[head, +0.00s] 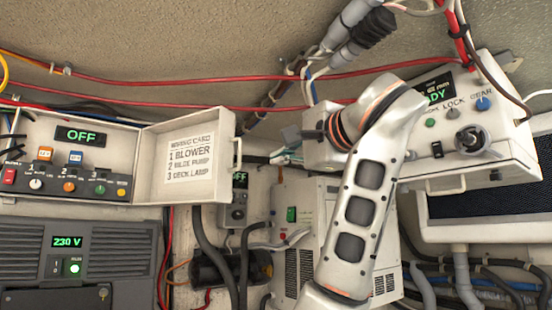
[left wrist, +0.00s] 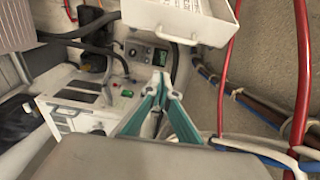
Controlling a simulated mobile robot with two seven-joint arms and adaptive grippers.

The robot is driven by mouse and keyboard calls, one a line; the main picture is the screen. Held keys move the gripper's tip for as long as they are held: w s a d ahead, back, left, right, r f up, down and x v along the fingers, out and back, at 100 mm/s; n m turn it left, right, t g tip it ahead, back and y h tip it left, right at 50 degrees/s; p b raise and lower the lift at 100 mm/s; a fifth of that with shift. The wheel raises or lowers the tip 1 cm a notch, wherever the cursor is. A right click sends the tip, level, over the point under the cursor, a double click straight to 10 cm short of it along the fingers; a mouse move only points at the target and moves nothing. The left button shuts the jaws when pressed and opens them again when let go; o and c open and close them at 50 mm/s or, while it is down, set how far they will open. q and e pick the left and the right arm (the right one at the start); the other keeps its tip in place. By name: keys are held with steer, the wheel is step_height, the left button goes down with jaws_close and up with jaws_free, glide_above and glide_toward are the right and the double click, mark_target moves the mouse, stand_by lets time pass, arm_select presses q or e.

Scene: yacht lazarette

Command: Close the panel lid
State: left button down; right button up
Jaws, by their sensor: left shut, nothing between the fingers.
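The panel box (head: 62,128) is at the left of the head view, with a green OFF display, switches and knobs. Its lid (head: 150,190) stands swung open to the right, its inner face with a printed card (head: 190,160) showing. A handle (head: 238,153) sits on the lid's right edge. My left gripper (head: 278,158) is shut and empty, pointing left, a short way right of the handle and apart from it. In the left wrist view, the teal fingers (left wrist: 161,84) are together, below the lid (left wrist: 150,14) and its handle (left wrist: 182,40). My right gripper is out of view.
Red cables (head: 200,88) run above the panel. A grey 230 V unit (head: 75,265) is below it. A small OFF box (head: 236,205) and a white cabinet (head: 300,215) are below the lid and gripper. A READY control box (head: 470,120) is at the right.

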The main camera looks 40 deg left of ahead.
arm_select(q)
steer(key=s+a, duration=0.1)
steer(key=a, duration=0.6)
steer(key=shift+s+a+p, duration=0.15)
steer(key=shift+a+p, duration=0.1)
steer(key=shift+p, duration=0.2)
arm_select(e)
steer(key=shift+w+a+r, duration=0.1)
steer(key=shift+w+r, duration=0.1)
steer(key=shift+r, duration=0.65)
arm_select(q)
steer(key=shift+f, duration=0.1)
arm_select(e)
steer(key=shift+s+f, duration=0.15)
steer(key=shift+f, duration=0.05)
